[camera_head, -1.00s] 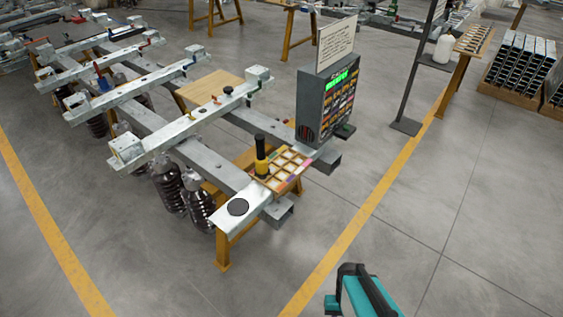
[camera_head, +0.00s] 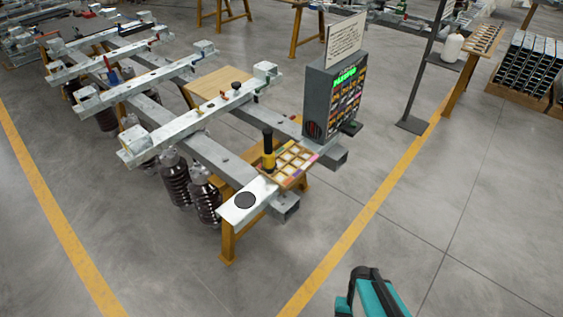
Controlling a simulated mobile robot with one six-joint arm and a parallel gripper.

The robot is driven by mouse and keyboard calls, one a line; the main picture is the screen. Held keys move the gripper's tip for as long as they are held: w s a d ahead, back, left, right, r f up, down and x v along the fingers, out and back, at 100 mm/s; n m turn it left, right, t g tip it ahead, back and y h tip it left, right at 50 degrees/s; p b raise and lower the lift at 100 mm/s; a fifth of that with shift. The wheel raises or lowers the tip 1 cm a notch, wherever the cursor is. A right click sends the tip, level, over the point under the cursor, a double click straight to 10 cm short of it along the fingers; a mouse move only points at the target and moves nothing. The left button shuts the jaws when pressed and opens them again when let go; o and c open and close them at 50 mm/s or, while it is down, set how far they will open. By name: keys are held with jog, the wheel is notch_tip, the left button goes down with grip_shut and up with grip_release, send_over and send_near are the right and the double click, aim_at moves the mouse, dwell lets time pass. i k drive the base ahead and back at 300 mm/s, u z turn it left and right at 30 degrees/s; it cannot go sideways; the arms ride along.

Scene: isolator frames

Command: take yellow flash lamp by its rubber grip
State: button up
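The yellow flash lamp (camera_head: 268,158) stands upright at the near end of the steel frame, by the left edge of a shallow compartment tray (camera_head: 303,175). Its upper part is black and narrow, its lower part yellow. The black part looks like the rubber grip, though it is small in view. A teal and black part of my arm end (camera_head: 374,293) shows at the bottom edge, right of centre. It is well apart from the lamp, with open floor between. My fingertips cannot be made out.
A grey cabinet (camera_head: 333,97) with a sign stands just behind the tray. Steel beams (camera_head: 170,140) stretch left. A dark post (camera_head: 425,70) stands right. The near floor is clear.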

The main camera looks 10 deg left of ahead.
aim_at(269, 164)
jog(key=z, duration=0.15)
jog(key=k, duration=1.25)
jog(key=u, duration=2.1)
jog(key=i, duration=1)
jog(key=u, duration=0.05)
